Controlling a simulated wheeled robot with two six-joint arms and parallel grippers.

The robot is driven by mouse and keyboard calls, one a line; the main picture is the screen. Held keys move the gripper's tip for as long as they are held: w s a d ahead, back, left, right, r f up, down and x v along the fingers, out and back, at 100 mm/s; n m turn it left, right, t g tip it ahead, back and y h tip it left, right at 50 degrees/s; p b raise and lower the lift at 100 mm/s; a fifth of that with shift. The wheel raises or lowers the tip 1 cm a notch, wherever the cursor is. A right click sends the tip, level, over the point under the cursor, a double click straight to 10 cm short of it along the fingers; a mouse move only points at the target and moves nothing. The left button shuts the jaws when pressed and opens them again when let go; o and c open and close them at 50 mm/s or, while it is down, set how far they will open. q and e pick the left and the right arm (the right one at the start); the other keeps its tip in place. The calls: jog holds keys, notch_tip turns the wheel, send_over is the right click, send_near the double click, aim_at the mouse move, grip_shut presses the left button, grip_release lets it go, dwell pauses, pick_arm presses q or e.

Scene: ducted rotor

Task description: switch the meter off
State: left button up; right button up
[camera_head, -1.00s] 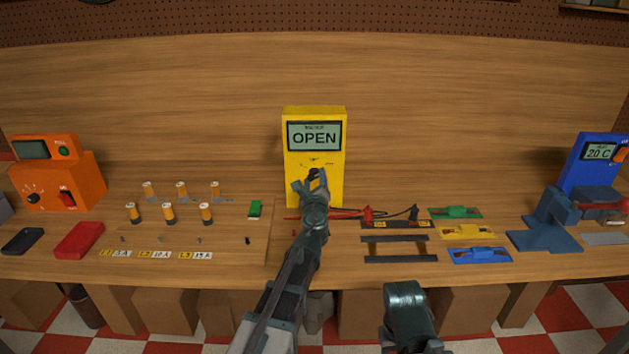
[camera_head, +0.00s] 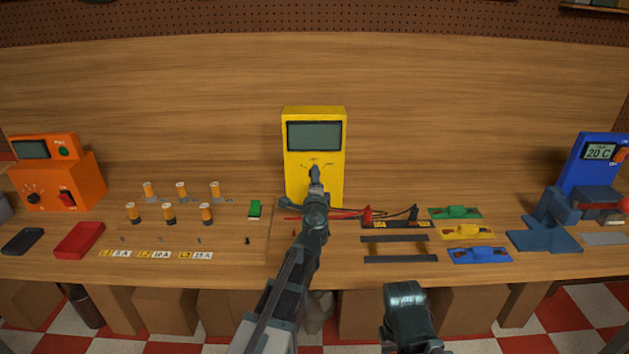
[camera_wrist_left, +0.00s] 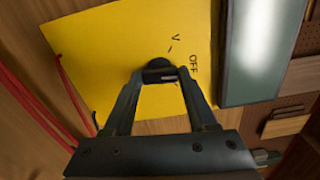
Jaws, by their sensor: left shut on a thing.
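The yellow meter (camera_head: 331,188) stands upright at the middle of the bench. Its display (camera_head: 314,136) is blank grey. My left gripper (camera_head: 315,178) is at the lower front of the meter, shut on its dark knob. In the left wrist view, the fingertips of my left gripper (camera_wrist_left: 161,76) close around the black knob (camera_wrist_left: 158,64), with the OFF mark (camera_wrist_left: 193,64) and a V mark beside it on the yellow face. The fingers partly hide the knob.
Red and black probes (camera_head: 366,215) lie just right of the meter. Green, yellow and blue parts (camera_head: 468,232) lie further right. Several orange-black cylinders (camera_head: 168,213) stand at the left, beyond a red tray (camera_head: 80,240). A blue device (camera_head: 590,165) stands at the far right.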

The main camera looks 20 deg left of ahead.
pick_arm(q)
jog(key=shift+n, duration=0.6)
jog(key=o, duration=1.4)
jog(key=shift+c, duration=0.2)
jog(key=shift+s, duration=0.1)
